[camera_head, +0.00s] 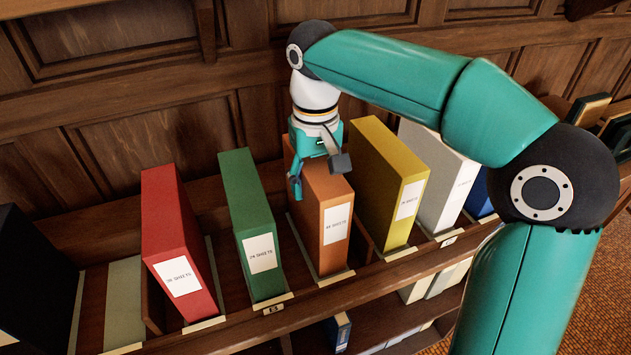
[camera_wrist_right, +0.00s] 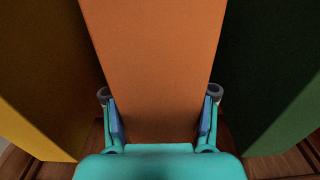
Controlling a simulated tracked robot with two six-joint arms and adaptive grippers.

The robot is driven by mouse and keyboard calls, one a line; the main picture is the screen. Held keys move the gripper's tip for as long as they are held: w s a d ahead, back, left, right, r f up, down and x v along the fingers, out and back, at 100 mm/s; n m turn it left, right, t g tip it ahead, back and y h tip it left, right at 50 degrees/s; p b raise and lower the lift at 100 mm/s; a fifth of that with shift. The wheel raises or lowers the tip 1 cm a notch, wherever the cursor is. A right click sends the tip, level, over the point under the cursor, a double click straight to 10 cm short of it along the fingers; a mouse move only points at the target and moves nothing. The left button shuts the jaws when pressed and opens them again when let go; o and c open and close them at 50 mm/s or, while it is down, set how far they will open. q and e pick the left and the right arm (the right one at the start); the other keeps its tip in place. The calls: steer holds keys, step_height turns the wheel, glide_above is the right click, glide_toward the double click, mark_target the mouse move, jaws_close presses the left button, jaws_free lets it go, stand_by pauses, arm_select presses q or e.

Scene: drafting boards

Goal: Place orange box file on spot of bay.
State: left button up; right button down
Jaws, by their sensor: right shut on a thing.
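The orange box file (camera_head: 322,225) stands upright on the shelf between the green and yellow files, with a white label on its front. A pale strip shows under its front edge. My right gripper (camera_head: 318,170) is over its top from above, shut on it, with one finger on each side. In the right wrist view the orange file (camera_wrist_right: 155,60) fills the middle between my right gripper's fingers (camera_wrist_right: 158,112). Whether its base fully touches the shelf is hard to tell. My left gripper is not in view.
The green file (camera_head: 250,220) stands close on the left and the yellow file (camera_head: 388,185) close on the right. A red file (camera_head: 178,240), a white file (camera_head: 435,175) and a black file (camera_head: 35,280) share the shelf. A bare pale strip (camera_head: 124,300) lies left of the red file.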

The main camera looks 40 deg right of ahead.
steer(key=shift+f, duration=0.1)
steer(key=shift+c, duration=1.7)
jaws_free()
step_height(320, 180, up, 12)
steer(key=p, duration=0.3)
steer(key=shift+s, duration=0.1)
